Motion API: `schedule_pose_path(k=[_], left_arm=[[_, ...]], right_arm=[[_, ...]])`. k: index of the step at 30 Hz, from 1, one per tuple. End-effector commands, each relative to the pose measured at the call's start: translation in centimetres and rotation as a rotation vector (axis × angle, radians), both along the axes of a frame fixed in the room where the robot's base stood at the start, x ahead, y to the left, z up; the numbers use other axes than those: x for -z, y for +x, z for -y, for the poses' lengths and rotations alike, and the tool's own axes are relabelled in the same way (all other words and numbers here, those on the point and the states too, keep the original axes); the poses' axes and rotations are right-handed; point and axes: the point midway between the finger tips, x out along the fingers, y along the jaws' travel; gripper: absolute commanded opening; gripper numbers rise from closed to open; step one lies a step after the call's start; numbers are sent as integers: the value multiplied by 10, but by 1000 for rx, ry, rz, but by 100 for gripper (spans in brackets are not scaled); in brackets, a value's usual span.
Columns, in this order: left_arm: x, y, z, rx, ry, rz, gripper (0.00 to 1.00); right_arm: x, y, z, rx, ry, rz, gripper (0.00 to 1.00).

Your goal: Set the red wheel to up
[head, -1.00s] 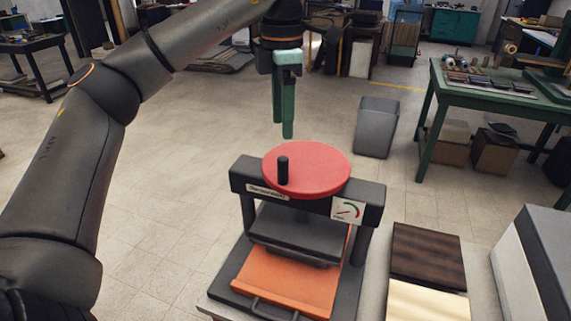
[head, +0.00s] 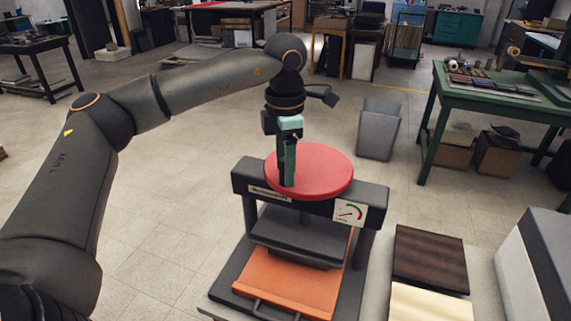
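The red wheel (head: 325,172) lies flat on top of a dark press frame (head: 375,197). Its black upright handle stood at the wheel's front left and is now hidden behind my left gripper (head: 287,182). The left gripper points down, with its green fingers at the handle's place on the wheel's left part. I cannot tell whether the fingers are open or closed around the handle. A small gauge (head: 350,213) with a coloured arc and a needle is on the frame's right front. My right gripper is not in view.
Under the frame are a dark plate (head: 296,239) and an orange bed (head: 285,283) with a handle. To the right lie a dark brown board (head: 430,258) and a pale board (head: 430,303). A grey bin (head: 379,130) and a green table (head: 500,92) stand behind. The floor at left is open.

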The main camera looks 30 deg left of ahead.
Motion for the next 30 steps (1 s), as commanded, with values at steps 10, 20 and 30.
schedule_pose_path(k=[10, 20, 30], left_arm=[[0, 0, 0, 0, 0, 0, 16], [-1, 0, 0, 0, -1, 1, 0], [-1, 0, 0, 0, 0, 1, 0]], right_arm=[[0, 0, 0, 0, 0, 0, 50], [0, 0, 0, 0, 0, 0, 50], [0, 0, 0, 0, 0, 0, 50]])
